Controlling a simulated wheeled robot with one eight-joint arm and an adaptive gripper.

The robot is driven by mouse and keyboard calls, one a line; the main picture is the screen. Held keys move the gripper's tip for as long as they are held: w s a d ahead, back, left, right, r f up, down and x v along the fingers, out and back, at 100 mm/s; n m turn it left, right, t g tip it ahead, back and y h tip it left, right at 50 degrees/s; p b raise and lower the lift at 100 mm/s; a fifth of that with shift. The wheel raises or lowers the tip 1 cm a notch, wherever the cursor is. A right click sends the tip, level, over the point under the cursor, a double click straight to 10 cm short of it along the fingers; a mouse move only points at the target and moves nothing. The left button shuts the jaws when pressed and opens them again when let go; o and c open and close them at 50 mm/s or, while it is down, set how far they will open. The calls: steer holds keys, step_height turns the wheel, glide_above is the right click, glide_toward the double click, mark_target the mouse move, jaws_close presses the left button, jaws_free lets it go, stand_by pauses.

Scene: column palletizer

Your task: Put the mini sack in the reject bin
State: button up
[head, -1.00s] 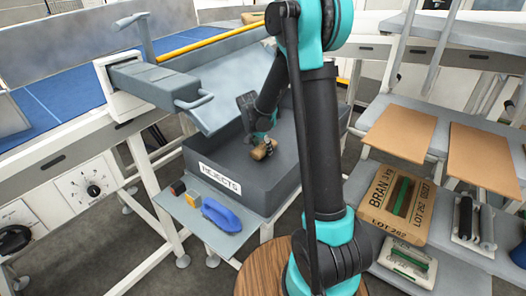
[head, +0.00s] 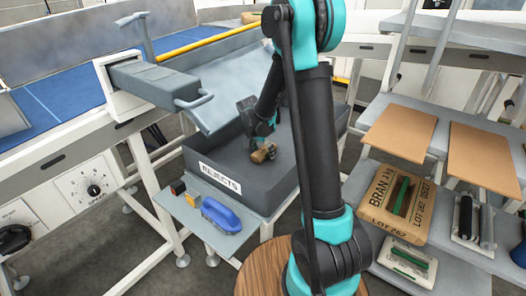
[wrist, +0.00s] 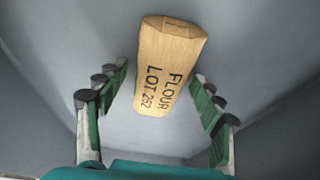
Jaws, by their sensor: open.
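The mini sack (wrist: 168,66) is a small tan block lettered "FLOUR LOT 252" in the wrist view. It lies on the grey floor of the reject bin, and it also shows in the head view (head: 261,154). The reject bin (head: 222,178) is a dark grey tray with a "REJECTS" label on its front. My gripper (wrist: 162,95) is open, with its green-padded fingers on either side of the sack's near end and clear gaps to it. In the head view my gripper is inside the bin, by the sack. My arm hides the bin's right part.
A blue-handled tool (head: 221,214) and small blocks (head: 185,190) lie on the ledge before the bin. A grey chute (head: 205,100) slopes down behind it.

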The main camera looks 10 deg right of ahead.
steer(key=v, duration=1.2)
steer(key=shift+r, duration=0.15)
steer(key=shift+s, duration=0.1)
